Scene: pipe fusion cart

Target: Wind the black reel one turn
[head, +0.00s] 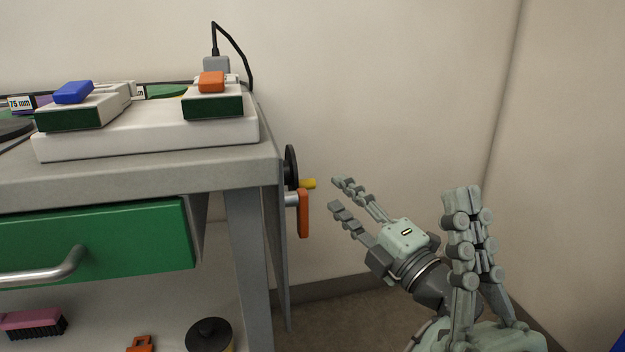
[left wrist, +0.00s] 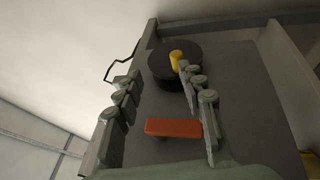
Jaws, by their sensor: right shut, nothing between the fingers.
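The black reel (head: 290,165) is on the right end side of the cart, seen nearly edge-on in the head view. Its yellow knob (head: 308,184) sticks out to the right. In the left wrist view the reel (left wrist: 160,66) shows as a black disc with the yellow knob (left wrist: 176,60) on its face. My left gripper (head: 337,194) is open and empty, just right of the knob and apart from it, with its fingers pointing at the cart. My right gripper (head: 464,192) is shut and empty, pointing up, farther right.
An orange handle (head: 304,213) sticks out just below the reel; it also shows in the left wrist view (left wrist: 172,128). The grey cart top (head: 150,172) holds a white unit (head: 150,138). A green drawer (head: 110,240) is below. Free space lies between cart and right wall.

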